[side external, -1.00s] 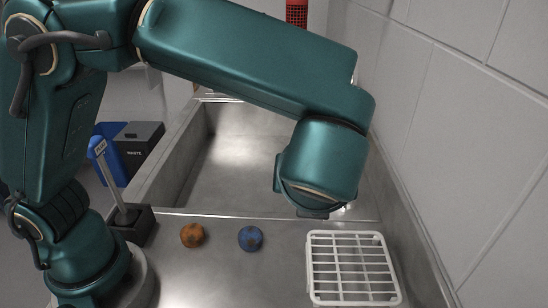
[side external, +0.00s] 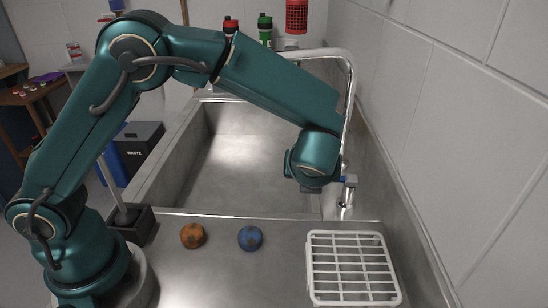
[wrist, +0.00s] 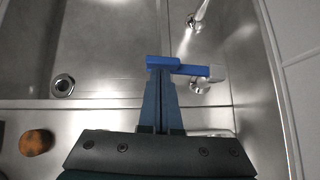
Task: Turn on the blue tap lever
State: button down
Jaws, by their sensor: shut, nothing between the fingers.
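The blue tap lever (wrist: 192,69) shows in the wrist view as a short bright blue bar, ending on the right in a pale grey block above a chrome tap base. My gripper (wrist: 163,72) is shut and empty, its dark blue fingers meeting at the left part of the bar. They overlap it in the picture; I cannot tell whether they touch it. In the side external view the lever (side external: 348,180) is small, just right of my wrist on the tall chrome tap (side external: 349,110). The fingers are mostly hidden there below my wrist.
The sink basin (side external: 225,165) lies left of the tap. A tiled wall (side external: 450,130) rises close on the right. Bottles (side external: 265,30) stand behind.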

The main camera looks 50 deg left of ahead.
jog(key=shift+w+a, duration=0.45)
jog(key=shift+a, duration=0.3)
